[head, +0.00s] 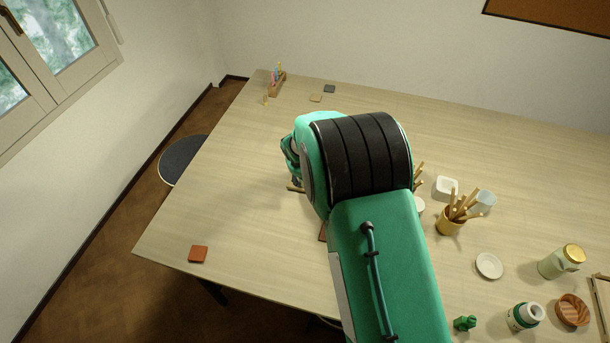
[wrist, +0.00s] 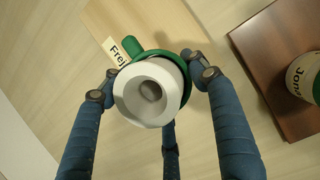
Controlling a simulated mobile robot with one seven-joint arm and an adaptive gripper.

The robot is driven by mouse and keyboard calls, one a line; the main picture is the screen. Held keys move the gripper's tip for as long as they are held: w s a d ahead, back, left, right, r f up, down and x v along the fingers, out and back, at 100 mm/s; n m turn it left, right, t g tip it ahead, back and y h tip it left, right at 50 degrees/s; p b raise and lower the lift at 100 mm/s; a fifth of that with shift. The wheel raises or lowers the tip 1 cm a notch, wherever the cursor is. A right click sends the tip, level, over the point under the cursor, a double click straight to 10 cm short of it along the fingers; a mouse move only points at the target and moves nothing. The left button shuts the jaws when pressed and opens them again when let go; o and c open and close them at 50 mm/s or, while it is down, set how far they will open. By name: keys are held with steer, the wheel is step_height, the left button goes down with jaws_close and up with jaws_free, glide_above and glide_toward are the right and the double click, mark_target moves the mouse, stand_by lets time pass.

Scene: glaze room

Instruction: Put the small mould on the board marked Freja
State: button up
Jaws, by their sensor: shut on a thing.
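My gripper (wrist: 153,84) is shut on a white, round mould (wrist: 132,108) with a hollow in its top and a green band and tab. In the wrist view the mould is between the blue fingers. In the head view my arm hides the mould and nearly all of my gripper.
A dark brown board (wrist: 262,45) at the right of the wrist view bears a white and green item (wrist: 306,75) labelled "Jona". In the head view, a cup of wooden tools (head: 450,222), a white dish (head: 489,266) and jars (head: 561,262) stand at right. The table's left part is mostly clear.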

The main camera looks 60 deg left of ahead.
steer(key=shift+f, duration=0.15)
steer(key=o, duration=1.4)
steer(key=shift+o, duration=0.2)
steer(key=v, duration=1.2)
steer(key=shift+w, duration=0.15)
